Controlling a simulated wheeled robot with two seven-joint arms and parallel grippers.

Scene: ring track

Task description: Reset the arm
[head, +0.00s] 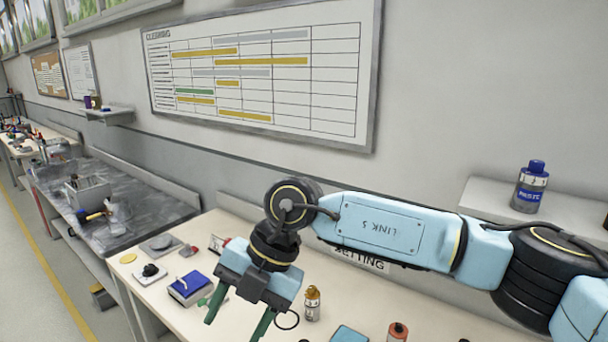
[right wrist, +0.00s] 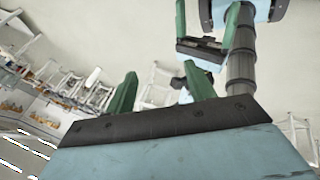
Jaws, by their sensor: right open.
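My right arm reaches in from the right of the head view, and its right gripper (head: 238,316) hangs over the front of the long table (head: 130,285). Its two green fingers are spread apart with nothing between them, and they point down; the tips are near the lower edge of the view. In the right wrist view the same gripper (right wrist: 160,88) shows two separate green fingers with empty space between. Beyond it, light-blue and green parts that look like my left gripper (right wrist: 207,40) show at the top. Its jaw state is unclear there, and it is out of the head view.
A blue box (head: 188,287) and a small amber bottle (head: 312,303) stand close beside the right gripper. An orange-topped bottle (head: 397,332) is further right. A wall shelf (head: 480,200) holds a blue-capped bottle (head: 531,187) behind the arm. A grey bench (head: 130,235) stands left.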

